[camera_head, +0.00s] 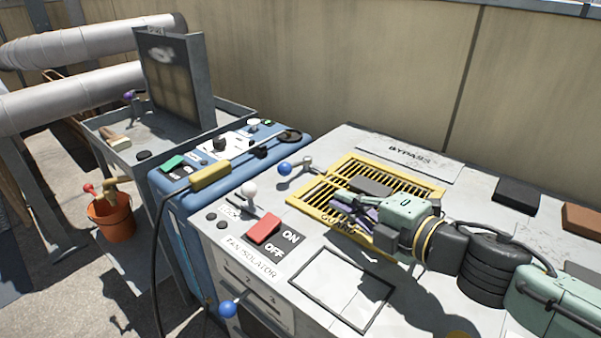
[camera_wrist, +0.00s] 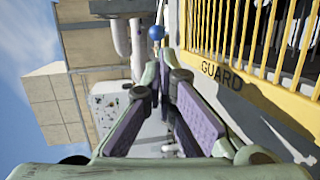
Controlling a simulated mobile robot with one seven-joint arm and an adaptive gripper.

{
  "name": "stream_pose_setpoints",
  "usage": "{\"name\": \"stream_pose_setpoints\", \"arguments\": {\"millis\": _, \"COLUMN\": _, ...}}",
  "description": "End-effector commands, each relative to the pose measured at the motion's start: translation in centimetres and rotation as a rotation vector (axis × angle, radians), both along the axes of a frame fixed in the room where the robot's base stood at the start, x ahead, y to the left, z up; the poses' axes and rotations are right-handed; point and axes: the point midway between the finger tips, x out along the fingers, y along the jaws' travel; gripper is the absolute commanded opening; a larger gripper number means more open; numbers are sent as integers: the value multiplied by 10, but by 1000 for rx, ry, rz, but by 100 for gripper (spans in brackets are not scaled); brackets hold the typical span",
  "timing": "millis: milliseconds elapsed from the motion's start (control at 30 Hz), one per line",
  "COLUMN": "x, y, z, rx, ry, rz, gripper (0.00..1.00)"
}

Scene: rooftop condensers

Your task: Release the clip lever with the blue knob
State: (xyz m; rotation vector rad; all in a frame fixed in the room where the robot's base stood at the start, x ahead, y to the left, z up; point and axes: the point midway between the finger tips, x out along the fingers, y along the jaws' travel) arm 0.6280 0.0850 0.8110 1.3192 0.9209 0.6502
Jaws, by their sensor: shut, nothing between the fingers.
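The clip lever with a blue knob (camera_head: 284,169) is at the left edge of the yellow guard grille (camera_head: 318,200), on the grey bench top. Its short metal arm runs from the knob to a pivot (camera_head: 307,163) by the grille. In the wrist view a blue knob (camera_wrist: 156,32) shows beyond my fingertips, left of the guard grille (camera_wrist: 238,35). My gripper (camera_head: 345,203) is over the grille, its fingers pointing left toward the knob, apart from it. In the wrist view my gripper's (camera_wrist: 165,82) purple-padded fingers converge, shut and empty.
A second blue knob (camera_head: 228,308) is on the cabinet front. A white-knobbed lever (camera_head: 249,189) and a red ON/OFF rocker (camera_head: 264,229) are left of the grille. A blue unit (camera_head: 225,160) stands behind them. A black block (camera_head: 518,192) is at right.

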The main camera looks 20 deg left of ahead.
Motion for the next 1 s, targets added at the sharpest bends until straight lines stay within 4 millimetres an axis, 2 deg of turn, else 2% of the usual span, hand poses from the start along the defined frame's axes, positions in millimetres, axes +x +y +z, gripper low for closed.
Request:
{"name": "stream_pose_setpoints", "arguments": {"millis": 233, "x": 1, "y": 3, "z": -1, "rx": 1, "ry": 0, "rz": 1, "gripper": 0}}
{"name": "stream_pose_setpoints", "arguments": {"millis": 367, "x": 7, "y": 14, "z": -3, "rx": 2, "ry": -1, "rz": 4, "gripper": 0}}
{"name": "stream_pose_setpoints", "arguments": {"millis": 800, "x": 48, "y": 83, "z": -19, "rx": 4, "ry": 0, "rz": 7, "gripper": 0}}
{"name": "stream_pose_setpoints", "arguments": {"millis": 1000, "x": 63, "y": 107, "z": -24, "rx": 3, "ry": 0, "rz": 4, "gripper": 0}}
